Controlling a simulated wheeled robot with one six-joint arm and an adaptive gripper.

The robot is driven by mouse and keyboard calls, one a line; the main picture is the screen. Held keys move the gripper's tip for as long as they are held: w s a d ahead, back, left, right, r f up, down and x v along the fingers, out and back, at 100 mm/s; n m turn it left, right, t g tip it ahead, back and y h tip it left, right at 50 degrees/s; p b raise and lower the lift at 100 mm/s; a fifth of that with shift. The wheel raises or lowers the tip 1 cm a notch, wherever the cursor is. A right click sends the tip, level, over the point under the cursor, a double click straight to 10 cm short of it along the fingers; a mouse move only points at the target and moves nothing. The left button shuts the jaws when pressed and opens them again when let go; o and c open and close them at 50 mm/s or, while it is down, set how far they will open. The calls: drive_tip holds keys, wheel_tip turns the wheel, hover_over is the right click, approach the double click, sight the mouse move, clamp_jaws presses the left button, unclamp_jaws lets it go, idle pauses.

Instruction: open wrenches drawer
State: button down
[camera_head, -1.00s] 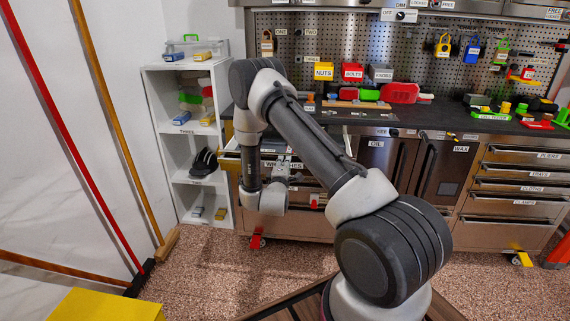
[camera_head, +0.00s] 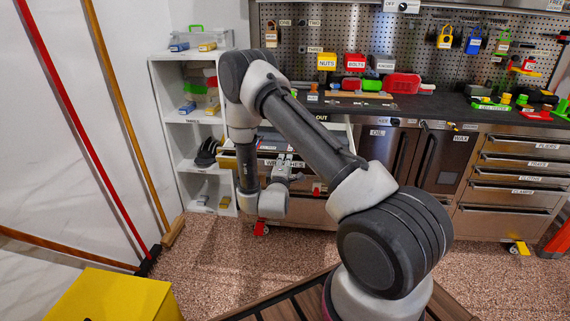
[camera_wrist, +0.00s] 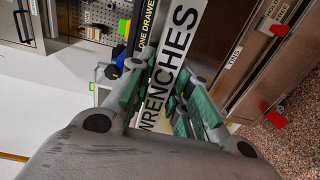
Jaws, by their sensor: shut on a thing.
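The wrenches drawer (camera_head: 322,163) is in the left part of the steel chest in the head view, under the dark worktop. It looks partly pulled out, with some of its side and inside showing behind my arm. Its white WRENCHES label (camera_head: 270,163) also shows large in the wrist view (camera_wrist: 172,62). My gripper (camera_head: 292,163) is at the drawer front. In the wrist view its green-padded fingers (camera_wrist: 163,98) are on either side of the label, shut on the drawer's handle. The handle itself is mostly hidden by the fingers.
A white shelf unit (camera_head: 157,95) stands left of the chest. A yellow box (camera_head: 115,295) is on the floor at lower left, near my base. Brooms lean on the left wall. Other steel drawers (camera_head: 512,195) are at right. Speckled floor is free before the chest.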

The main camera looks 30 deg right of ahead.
drive_tip(key=c, duration=1.3)
unclamp_jaws()
drive_tip(key=shift+a, duration=0.1)
drive_tip(key=v, duration=1.1)
drive_tip(key=shift+s+a, duration=0.2)
drive_tip(key=shift+s, duration=0.15)
